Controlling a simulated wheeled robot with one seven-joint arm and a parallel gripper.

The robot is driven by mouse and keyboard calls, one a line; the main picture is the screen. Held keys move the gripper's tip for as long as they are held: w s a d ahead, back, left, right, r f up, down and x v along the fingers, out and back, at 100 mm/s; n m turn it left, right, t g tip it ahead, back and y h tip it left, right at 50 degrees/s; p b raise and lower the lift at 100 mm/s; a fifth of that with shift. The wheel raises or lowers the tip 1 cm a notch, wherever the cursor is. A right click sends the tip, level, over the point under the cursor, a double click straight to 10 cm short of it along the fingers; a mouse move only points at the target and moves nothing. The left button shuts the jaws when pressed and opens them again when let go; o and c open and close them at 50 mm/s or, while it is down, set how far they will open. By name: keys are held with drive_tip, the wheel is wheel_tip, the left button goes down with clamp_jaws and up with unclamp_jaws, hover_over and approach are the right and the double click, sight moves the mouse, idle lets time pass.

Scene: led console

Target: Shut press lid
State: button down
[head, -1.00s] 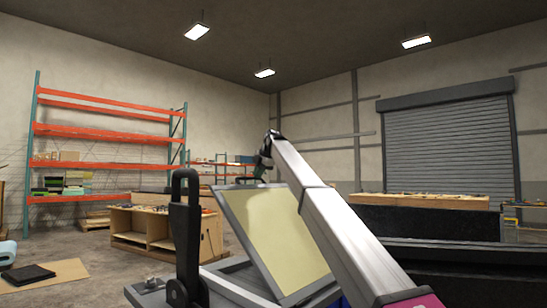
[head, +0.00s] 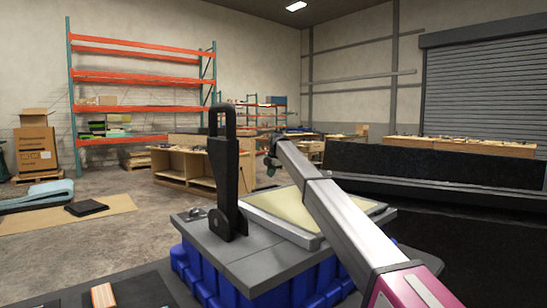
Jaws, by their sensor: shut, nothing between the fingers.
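The press (head: 270,262) has a grey flat top on a ribbed blue body. Its lid (head: 287,208), a pale cream panel in a light grey frame, lies low and close to flat over the top. I cannot tell whether its frame touches the top all round. A black upright handle (head: 228,175) stands at the lid's left. My gripper (head: 270,168) is small and dark at the far end of my arm, shut and empty, above and beyond the lid's far left part.
A dark counter (head: 450,215) runs along the right. A dark surface with a small wooden-topped item (head: 103,295) is at the bottom left. Wooden benches (head: 188,168), orange shelving (head: 135,80) and cardboard boxes (head: 36,148) stand farther back.

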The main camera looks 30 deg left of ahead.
drive_tip(key=x, duration=0.3)
drive_tip(key=d+x, duration=0.1)
drive_tip(key=shift+s+a+f, duration=0.1)
drive_tip(key=shift+a+f, duration=0.05)
drive_tip(key=shift+f, duration=0.4)
drive_tip(key=shift+s+f, duration=0.1)
drive_tip(key=shift+f, duration=0.65)
drive_tip(key=shift+r, duration=0.55)
wheel_tip(320, 180, up, 14)
drive_tip(key=a, duration=0.2)
drive_tip(key=shift+w+a+r, duration=0.2)
drive_tip(key=shift+w+a, duration=0.05)
drive_tip(key=shift+w, duration=0.2)
